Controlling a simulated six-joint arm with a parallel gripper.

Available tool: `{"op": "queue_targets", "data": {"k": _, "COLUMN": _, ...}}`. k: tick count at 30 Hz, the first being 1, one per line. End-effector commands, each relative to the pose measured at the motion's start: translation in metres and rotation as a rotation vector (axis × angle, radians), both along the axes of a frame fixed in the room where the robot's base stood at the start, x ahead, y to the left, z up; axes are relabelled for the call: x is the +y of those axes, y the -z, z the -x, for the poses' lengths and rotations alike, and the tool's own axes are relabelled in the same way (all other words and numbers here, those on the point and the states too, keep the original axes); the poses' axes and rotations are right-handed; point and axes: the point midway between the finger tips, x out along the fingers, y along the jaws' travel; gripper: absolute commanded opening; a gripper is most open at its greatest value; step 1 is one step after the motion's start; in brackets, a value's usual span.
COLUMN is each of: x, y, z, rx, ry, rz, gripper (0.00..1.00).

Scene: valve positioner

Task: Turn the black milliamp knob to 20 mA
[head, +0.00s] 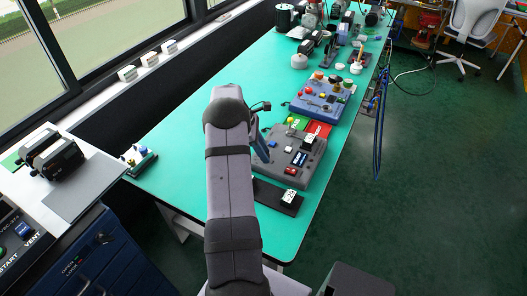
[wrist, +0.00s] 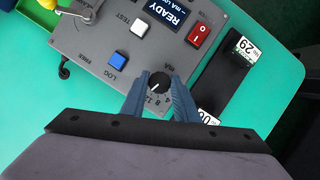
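The black milliamp knob (wrist: 159,81) sits on the lower edge of the grey panel box (wrist: 95,45), with a white pointer mark towards its lower left. Printed scale figures show below it, partly hidden and too small to read surely. My gripper (wrist: 159,88) has its two blue fingers apart, one on each side of the knob. Small gaps seem to show, but I cannot tell whether either finger touches it. In the head view the grey box (head: 312,160) is on the green table, and my arm hides the knob there. One blue finger shows beside the arm.
On the panel are a READY display (wrist: 172,12), a red rocker switch (wrist: 199,34), a white TEST button (wrist: 139,28) and a blue LOG button (wrist: 117,60). A black strip (wrist: 222,80) with white number cards lies to the right. A blue box (head: 322,98) stands behind.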

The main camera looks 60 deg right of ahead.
Motion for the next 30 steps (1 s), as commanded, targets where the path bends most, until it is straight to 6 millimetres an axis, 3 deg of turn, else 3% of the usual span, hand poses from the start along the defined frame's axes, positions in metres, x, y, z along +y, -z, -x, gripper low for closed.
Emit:
{"op": "queue_targets", "data": {"k": 13, "x": -0.0006, "y": 0.0002, "z": -0.0006, "rx": -0.001, "ry": 0.074, "rz": 0.0, "gripper": 0.05}}
{"op": "queue_targets", "data": {"k": 30, "x": -0.0026, "y": 0.0011, "z": -0.0011, "rx": -0.002, "ry": 0.478, "rz": 0.0, "gripper": 0.05}}
